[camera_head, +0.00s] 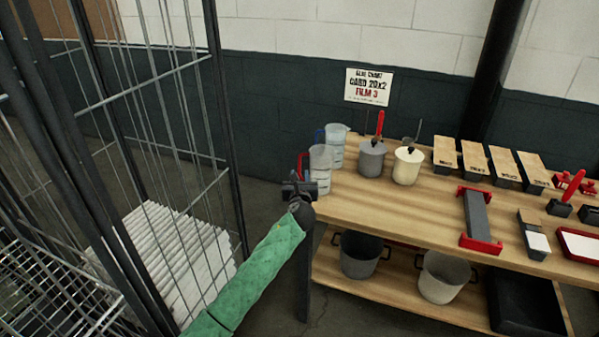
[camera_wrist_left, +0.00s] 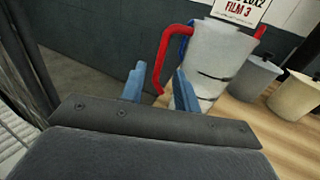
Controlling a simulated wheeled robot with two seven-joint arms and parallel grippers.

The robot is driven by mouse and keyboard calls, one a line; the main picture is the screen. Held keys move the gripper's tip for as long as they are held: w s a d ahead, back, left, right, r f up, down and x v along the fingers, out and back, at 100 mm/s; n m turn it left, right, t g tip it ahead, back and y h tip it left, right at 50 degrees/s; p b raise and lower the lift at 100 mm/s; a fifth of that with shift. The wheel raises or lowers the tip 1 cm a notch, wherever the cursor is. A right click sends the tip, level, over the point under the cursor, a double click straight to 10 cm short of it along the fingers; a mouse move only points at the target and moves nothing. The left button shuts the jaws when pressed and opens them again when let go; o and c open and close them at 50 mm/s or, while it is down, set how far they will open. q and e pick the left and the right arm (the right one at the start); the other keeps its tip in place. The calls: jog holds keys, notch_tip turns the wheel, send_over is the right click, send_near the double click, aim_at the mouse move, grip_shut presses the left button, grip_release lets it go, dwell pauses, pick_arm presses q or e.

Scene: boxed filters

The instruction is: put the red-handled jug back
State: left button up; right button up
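The red-handled jug (camera_head: 321,170) is a clear grey measuring jug standing upright at the left end of the wooden bench. Its red handle (camera_wrist_left: 164,60) faces left, towards my left gripper (camera_head: 299,188). In the left wrist view my left gripper (camera_wrist_left: 160,88) is open, its two blue fingers apart. The lower part of the red handle shows between the fingertips, with a gap on at least the left side; I cannot tell whether the right finger touches it. A similar blue-handled jug (camera_head: 337,142) stands just behind. My right gripper is not in view.
A grey pot (camera_head: 371,160) and a cream pot (camera_head: 407,167) stand right of the jugs on the bench (camera_head: 385,207). A wall sign (camera_head: 368,87) hangs behind. A wire cage (camera_head: 150,90) with stacked white filters (camera_head: 170,250) stands left. Buckets (camera_head: 444,277) sit on the lower shelf.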

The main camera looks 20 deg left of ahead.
pick_arm(q)
jog(key=s+d+f+n+g+h, duration=0.1)
jog(key=s+f+n+g, duration=0.3)
jog(key=s+f, duration=0.6)
jog(key=s+d+f+n+g+h, duration=0.15)
jog(key=s+f+n, duration=0.35)
jog(key=f, duration=0.8)
jog(key=s+d+f+n+g+h, duration=0.1)
jog(key=s+d+f+n+g, duration=0.3)
jog(key=s+f, duration=0.6)
jog(key=s+d+f+n+g+h, duration=0.1)
jog(key=s+f+n+g, duration=0.1)
jog(key=s+f+n, duration=0.3)
jog(key=s+d+f+n+g+h, duration=0.1)
jog(key=s+d+f+n+g, duration=0.1)
jog(key=s+f+n, duration=0.4)
jog(key=s+d+f+n+g+h, duration=0.1)
jog(key=s+f+n, duration=0.5)
jog(key=s+f, duration=0.7)
jog(key=s+g, duration=0.1)
jog(key=s, duration=0.8)
jog(key=shift+s+d+b, duration=0.35)
jog(key=shift+s+d, duration=0.05)
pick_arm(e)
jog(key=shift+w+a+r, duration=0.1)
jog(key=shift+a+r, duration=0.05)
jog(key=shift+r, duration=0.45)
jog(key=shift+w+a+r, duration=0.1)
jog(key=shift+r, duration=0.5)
